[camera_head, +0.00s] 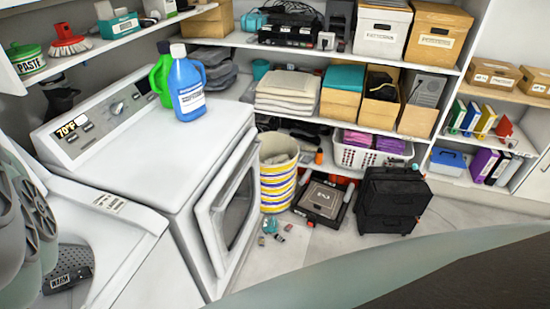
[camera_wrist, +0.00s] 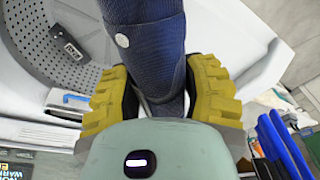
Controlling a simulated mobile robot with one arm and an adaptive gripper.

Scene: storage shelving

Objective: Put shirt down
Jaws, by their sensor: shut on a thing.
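In the wrist view, the yellow-padded fingers of my gripper (camera_wrist: 159,92) are closed on a dark blue cloth, the shirt (camera_wrist: 152,48). The cloth runs from between the fingers to the top edge of the picture, and a small white button-like disc shows on it. The rest of the shirt is out of frame. Behind it is the perforated metal drum (camera_wrist: 45,20) of a white machine, with a small black object (camera_wrist: 68,42) by it. In the head view neither the shirt nor my gripper can be made out.
In the head view, a white front-door machine (camera_head: 150,185) stands at left with blue (camera_head: 187,90) and green bottles on top. A striped basket (camera_head: 277,180), a black case (camera_head: 393,200) and loaded shelves stand beyond. Small items litter the floor near the basket. Blue items (camera_wrist: 285,145) show at right in the wrist view.

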